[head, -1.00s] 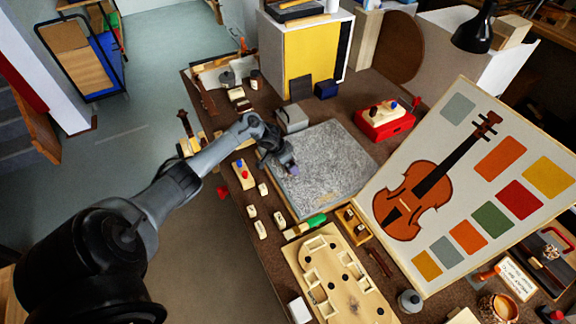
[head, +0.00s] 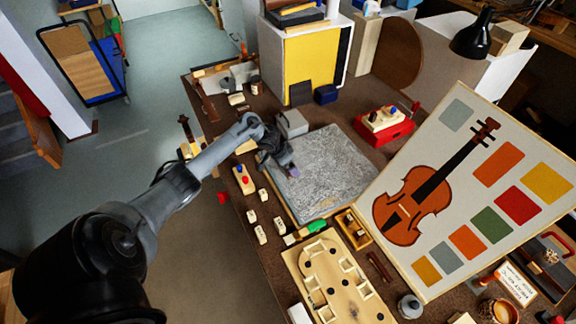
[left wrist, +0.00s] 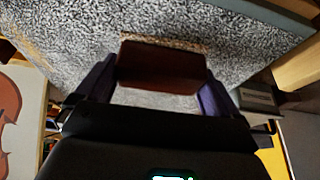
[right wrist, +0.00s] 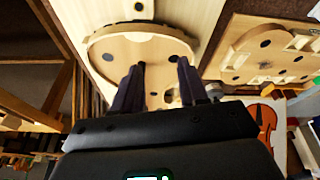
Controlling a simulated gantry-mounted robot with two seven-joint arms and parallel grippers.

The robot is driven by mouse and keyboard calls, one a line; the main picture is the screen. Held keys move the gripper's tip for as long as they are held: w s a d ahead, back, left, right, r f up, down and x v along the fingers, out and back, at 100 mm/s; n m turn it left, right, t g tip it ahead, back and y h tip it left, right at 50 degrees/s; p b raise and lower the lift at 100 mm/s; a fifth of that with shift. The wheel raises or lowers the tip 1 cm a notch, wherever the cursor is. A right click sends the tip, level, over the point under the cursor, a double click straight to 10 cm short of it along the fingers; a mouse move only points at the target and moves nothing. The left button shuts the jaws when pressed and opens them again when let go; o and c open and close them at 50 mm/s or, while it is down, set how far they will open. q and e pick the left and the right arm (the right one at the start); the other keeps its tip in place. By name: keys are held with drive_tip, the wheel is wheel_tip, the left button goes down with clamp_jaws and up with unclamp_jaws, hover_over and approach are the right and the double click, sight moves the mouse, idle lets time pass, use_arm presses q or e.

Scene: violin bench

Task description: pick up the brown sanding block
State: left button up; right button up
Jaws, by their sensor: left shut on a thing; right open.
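The brown sanding block (left wrist: 160,67) is between the two fingers of my left gripper (left wrist: 155,88) in the left wrist view, with a finger against each side. A speckled tan strip shows along its far edge. In the head view my left gripper (head: 290,172) is over the grey speckled mat (head: 325,185), near the mat's left side. The block is mostly hidden by the gripper there, and I cannot tell if it touches the mat. My right gripper (right wrist: 160,75) is open, with pale wooden violin-shaped work beyond its fingers in the right wrist view. It is not in the head view.
A grey block (head: 292,124) stands behind the mat. A red box (head: 384,125) is to the right, and a violin chart board (head: 450,245) leans beside the mat. A wooden mould board (head: 340,285) lies in front. Several small pieces lie left of the mat.

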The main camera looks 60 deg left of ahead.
use_arm(q)
drive_tip(key=r, duration=0.2)
drive_tip(key=shift+w+d+r+p, duration=0.1)
drive_tip(key=shift+d+r+p, duration=0.15)
drive_tip(key=shift+r+p, duration=0.15)
drive_tip(key=w+d+r+p, duration=0.2)
drive_tip(key=d+r, duration=0.4)
drive_tip(key=d, duration=0.4)
drive_tip(key=shift+w+d+r+p, duration=0.15)
drive_tip(key=shift+w+d+p, duration=0.25)
drive_tip(key=shift+w, duration=0.15)
drive_tip(key=o, duration=0.4)
drive_tip(key=shift+c, duration=1.3)
